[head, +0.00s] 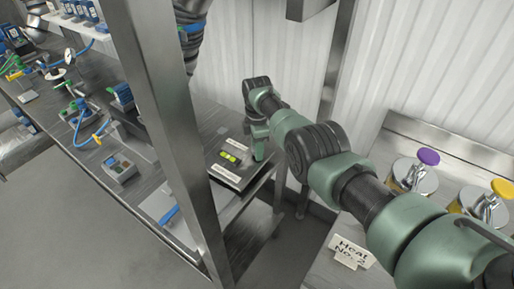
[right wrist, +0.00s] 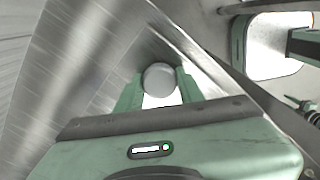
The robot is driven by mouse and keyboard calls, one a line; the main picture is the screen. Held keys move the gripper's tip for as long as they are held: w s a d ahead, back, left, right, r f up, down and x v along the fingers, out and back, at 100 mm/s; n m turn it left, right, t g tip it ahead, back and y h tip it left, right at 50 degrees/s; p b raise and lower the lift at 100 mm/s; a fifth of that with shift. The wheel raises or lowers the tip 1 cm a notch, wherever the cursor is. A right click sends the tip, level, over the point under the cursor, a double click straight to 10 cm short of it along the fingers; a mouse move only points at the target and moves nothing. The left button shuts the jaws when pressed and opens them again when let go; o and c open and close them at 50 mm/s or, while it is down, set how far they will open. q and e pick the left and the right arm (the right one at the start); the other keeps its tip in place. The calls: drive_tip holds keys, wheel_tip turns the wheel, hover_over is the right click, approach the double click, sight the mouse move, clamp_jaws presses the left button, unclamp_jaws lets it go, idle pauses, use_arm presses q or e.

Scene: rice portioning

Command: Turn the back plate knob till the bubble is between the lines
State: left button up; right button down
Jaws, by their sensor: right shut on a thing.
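The back plate (head: 226,176) is a dark slab with white labels at the far end of the metal bench. A yellow-green bubble vial (head: 229,157) sits on it between the labels. The vial is too small to tell where the bubble stands against the lines. My right gripper (head: 259,153) reaches down at the plate's right edge and hides the knob in the head view. In the right wrist view, the round grey knob (right wrist: 160,78) sits between the fingers of my right gripper (right wrist: 158,90), which is shut on it. My left gripper is not in view.
A metal post (head: 165,120) stands left of the plate. A grey button box (head: 120,167) and blue-hosed fittings lie on the bench further left. At right, purple-topped (head: 428,157) and yellow-topped (head: 501,188) pump jars stand behind a "Heat No. 2" card (head: 350,251).

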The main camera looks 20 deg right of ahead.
drive_tip(key=n, duration=0.3)
drive_tip(key=shift+r+n, duration=0.1)
drive_tip(key=shift+n, duration=2)
drive_tip(key=c, duration=0.9)
unclamp_jaws()
